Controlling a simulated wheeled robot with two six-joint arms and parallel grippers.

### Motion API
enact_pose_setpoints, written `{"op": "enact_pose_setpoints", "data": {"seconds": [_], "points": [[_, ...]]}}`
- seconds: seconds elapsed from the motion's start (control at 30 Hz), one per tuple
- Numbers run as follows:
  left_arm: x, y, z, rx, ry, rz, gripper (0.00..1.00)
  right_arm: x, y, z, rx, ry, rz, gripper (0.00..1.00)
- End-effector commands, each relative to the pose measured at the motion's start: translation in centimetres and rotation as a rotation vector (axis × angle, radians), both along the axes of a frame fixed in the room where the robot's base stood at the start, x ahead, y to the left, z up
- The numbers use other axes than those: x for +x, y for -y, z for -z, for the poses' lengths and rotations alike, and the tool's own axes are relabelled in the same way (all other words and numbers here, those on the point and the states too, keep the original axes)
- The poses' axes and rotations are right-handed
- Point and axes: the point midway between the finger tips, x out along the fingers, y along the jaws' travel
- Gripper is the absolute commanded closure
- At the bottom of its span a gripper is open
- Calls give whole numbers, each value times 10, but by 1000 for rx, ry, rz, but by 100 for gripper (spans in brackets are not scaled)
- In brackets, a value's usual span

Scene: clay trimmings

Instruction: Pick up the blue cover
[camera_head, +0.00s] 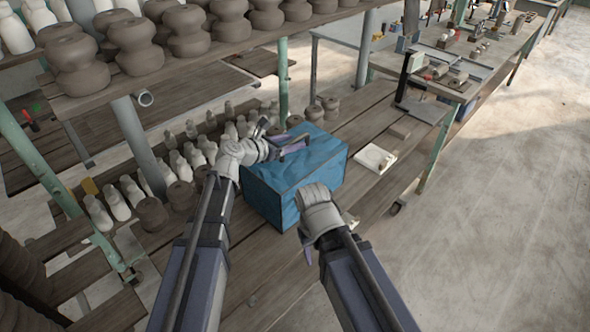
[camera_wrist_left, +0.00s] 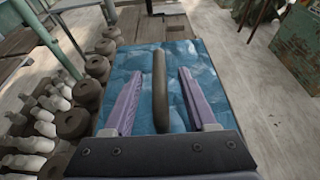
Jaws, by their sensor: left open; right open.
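The blue cover (camera_head: 302,165) lies draped over a box-like shape on the wooden bench, its top fairly flat and its sides hanging. In the left wrist view the blue cover (camera_wrist_left: 198,62) fills the middle, with a brown bar-like piece (camera_wrist_left: 160,90) standing out between my fingers. My left gripper (camera_head: 295,145) is open, over the top of the cover near its far left part. It also shows open in the left wrist view (camera_wrist_left: 157,95). I cannot tell whether its fingers touch the cover. My right gripper (camera_head: 307,245) is at the cover's near right side, its fingers mostly hidden behind the wrist.
Clay pieces and white bottles (camera_head: 135,190) stand in rows left of the cover. A shelf of stacked clay forms (camera_head: 135,45) is above them. A white flat block (camera_head: 374,158) lies right of the cover. The floor (camera_head: 500,220) at right is clear.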

Motion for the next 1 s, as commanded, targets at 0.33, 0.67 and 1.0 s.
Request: {"op": "enact_pose_setpoints", "data": {"seconds": [0.33,0.67,1.0], "points": [[13,12,7,0,0,-1,43,0,0,7,0,0,0,50],[13,12,7,0,0,-1,78,0,0,7,0,0,0,50],[13,12,7,0,0,-1,100,0,0,7,0,0,0,50]]}}
